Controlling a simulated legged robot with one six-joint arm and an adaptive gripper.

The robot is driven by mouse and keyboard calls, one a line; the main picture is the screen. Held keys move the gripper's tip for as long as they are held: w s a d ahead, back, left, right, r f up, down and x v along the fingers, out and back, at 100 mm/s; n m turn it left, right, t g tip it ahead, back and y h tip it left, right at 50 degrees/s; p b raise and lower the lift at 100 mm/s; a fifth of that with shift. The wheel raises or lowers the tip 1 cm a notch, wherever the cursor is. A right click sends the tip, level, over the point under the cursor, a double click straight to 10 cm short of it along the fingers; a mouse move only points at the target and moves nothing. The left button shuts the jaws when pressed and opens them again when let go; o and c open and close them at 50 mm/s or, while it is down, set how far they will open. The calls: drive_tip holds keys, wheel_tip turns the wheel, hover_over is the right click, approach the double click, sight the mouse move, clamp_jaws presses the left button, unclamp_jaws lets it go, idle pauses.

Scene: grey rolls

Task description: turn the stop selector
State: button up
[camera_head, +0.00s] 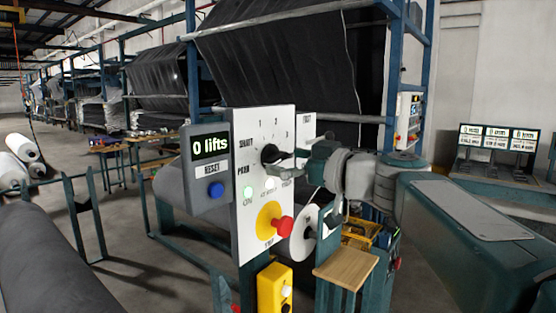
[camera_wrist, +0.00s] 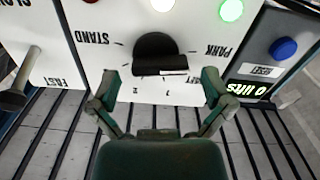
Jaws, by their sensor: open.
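The stop selector is a black rotary knob (camera_head: 270,154) on an upright white panel (camera_head: 250,217). Around it are the marks 1, 2, 3 and PARK. In the wrist view the panel is upside down and the knob (camera_wrist: 155,48) is at top centre; STAND is to its left, PARK to its right. A white line lies on the right half of its handle. My gripper (camera_wrist: 159,84) is open, its green fingers apart on either side of the knob's lower edge, with nothing visible between them. In the head view my gripper (camera_head: 292,155) is just right of the knob; contact is unclear.
A grey box with the "0 lifts" display (camera_head: 210,145) and blue button (camera_head: 215,189) adjoins the panel's left. Below the knob is a red button (camera_head: 282,227) on a yellow disc. A lever (camera_wrist: 18,82) by the FAST label is left in the wrist view. A wooden shelf (camera_head: 346,268) is below.

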drive_tip(key=shift+x, duration=0.9)
drive_tip(key=c, duration=1)
drive_tip(key=shift+c, duration=0.2)
